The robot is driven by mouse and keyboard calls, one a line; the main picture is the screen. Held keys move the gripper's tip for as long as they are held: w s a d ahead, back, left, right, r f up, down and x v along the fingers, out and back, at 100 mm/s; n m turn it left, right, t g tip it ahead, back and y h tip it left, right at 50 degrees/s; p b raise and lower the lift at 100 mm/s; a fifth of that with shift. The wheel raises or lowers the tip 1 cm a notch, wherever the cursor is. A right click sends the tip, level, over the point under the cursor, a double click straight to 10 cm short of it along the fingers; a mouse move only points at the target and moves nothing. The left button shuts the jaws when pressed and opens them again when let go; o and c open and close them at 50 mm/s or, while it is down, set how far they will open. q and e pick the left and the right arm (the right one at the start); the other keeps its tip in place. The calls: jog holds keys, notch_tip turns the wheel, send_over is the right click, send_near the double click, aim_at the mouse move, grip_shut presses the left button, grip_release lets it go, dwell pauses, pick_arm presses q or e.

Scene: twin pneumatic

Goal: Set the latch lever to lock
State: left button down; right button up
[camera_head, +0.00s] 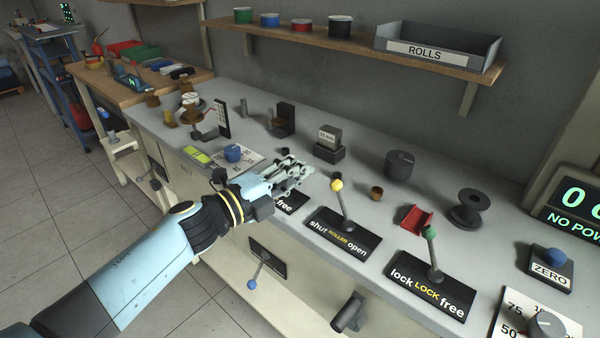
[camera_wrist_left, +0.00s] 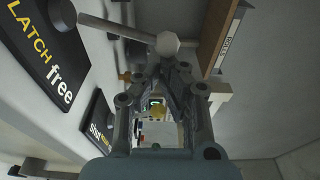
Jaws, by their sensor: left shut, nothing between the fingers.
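The latch plate (camera_head: 290,203) is mostly hidden behind my left gripper (camera_head: 298,172) in the head view; only the word "free" shows. In the left wrist view the plate (camera_wrist_left: 45,55) reads "LATCH free" at the upper left. The latch lever (camera_wrist_left: 118,28) is a grey rod reaching right from the plate, ending in a pale knob (camera_wrist_left: 167,44). The knob appears just beyond the tips of my left gripper (camera_wrist_left: 167,68); I cannot tell whether they touch. My left gripper is shut and empty. My right gripper is not in view.
Right of my gripper stand the roller lever (camera_head: 340,204) with a yellow knob and the lock lever (camera_head: 432,254) with a green knob. A blue-topped knob (camera_head: 233,153), a grey block (camera_head: 329,144) and a dark cylinder (camera_head: 399,165) stand on the bench. A shelf (camera_head: 352,45) runs above.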

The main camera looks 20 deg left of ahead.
pick_arm(q)
jog(key=shift+w+a+r+n+p, duration=0.2)
jog(key=shift+a+r+n+p, duration=0.3)
jog(key=shift+n, duration=0.3)
jog(key=n, duration=0.1)
jog(key=a+n, duration=0.1)
jog(key=a, duration=0.1)
jog(key=shift+w+a+r+n+t+p, duration=0.1)
jog(key=shift+w+r+n+t+p, duration=0.2)
jog(key=shift+w+r+n, duration=0.1)
jog(key=a+n, duration=0.2)
jog(key=shift+w+n+t, duration=0.3)
jog(key=shift+w, duration=0.05)
jog(key=shift+w+a, duration=0.15)
jog(key=shift+a, duration=0.3)
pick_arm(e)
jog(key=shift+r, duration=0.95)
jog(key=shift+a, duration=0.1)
pick_arm(q)
jog(key=shift+a, duration=0.1)
